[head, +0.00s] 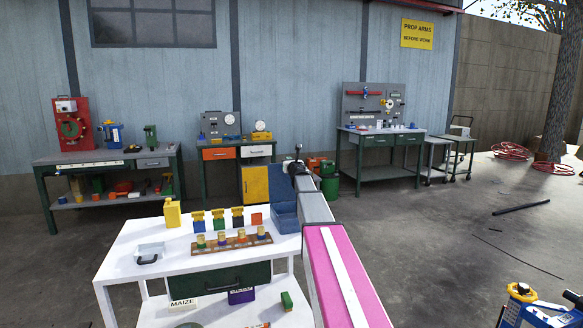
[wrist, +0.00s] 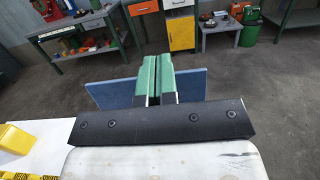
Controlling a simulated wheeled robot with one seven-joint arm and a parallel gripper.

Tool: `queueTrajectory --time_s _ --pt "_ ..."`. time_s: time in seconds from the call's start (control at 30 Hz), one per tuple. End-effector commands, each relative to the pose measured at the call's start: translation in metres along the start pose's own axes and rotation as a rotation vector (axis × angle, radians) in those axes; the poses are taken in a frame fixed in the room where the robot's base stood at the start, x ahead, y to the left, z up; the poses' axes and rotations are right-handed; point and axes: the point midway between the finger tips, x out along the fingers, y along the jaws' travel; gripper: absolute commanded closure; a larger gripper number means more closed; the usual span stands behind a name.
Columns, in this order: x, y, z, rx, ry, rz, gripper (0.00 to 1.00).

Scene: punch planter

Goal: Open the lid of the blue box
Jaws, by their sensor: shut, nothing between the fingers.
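The blue box (head: 286,222) stands at the back right corner of the white table, and its inside shows from above. Its lid (head: 281,188) stands raised at the back of the box in the head view. In the wrist view, the blue lid panel (wrist: 110,92) shows on both sides of my gripper's fingers. My gripper (wrist: 157,60) has its green fingers pressed together with nothing between them. The fingers overlap the panel in the picture; I cannot tell whether they touch it. In the head view, my arm hides the right side of the box.
Workbenches stand along the wall behind. The floor on the right is mostly open, with a dark rod (head: 520,207) lying there.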

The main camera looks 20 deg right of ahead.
Motion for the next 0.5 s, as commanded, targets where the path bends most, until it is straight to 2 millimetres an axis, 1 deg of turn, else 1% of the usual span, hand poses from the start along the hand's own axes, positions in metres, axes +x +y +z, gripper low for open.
queueTrajectory --time_s 0.03,0.2,0.33,0.5 --pt "0.010 -0.001 -0.001 0.000 0.000 0.000 1.00" --pt "0.026 -0.001 -0.004 0.000 0.000 0.000 1.00" --pt "0.034 0.000 -0.006 0.001 0.000 0.000 1.00" --pt "0.038 0.000 -0.008 0.000 0.000 0.000 1.00"
